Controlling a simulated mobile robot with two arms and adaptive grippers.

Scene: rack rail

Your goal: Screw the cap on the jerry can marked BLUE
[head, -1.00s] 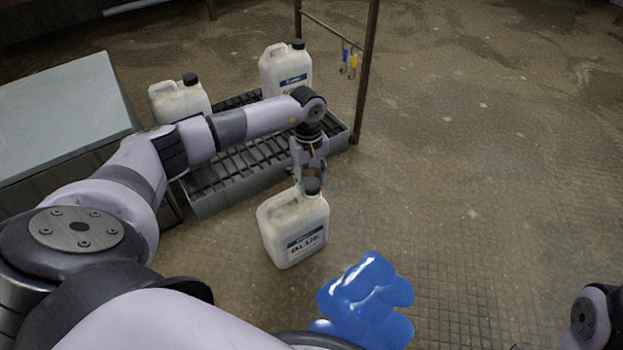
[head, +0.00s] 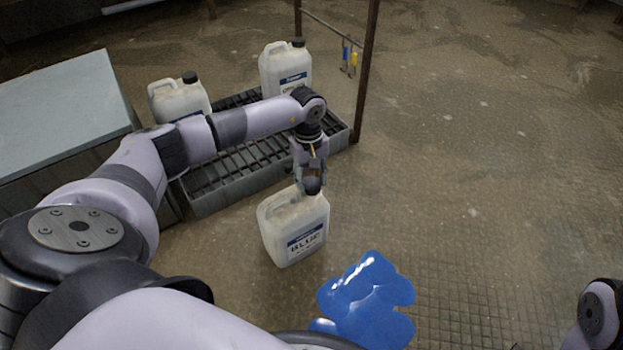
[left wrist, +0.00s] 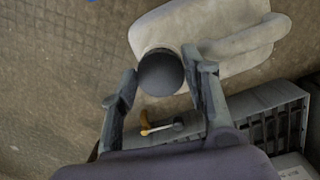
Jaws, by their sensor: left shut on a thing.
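The jerry can marked BLUE (head: 293,232) stands upright on the floor, its label facing me. Its black cap (head: 312,186) sits at the can's mouth, and it also shows as a dark disc in the left wrist view (left wrist: 160,72). My left gripper (head: 311,178) points down over the mouth, with a finger on each side of the cap; it is shut on the cap. In the left wrist view the can (left wrist: 225,30) lies beyond the fingers. Whether the cap is fully seated on the neck cannot be told. My right gripper is out of view.
A blue puddle (head: 365,300) lies on the floor in front of the can. Behind is a grated tray (head: 225,195) with two capped white jerry cans (head: 178,102) (head: 285,70). A rusty post (head: 366,75) rises at its right. Floor on the right is clear.

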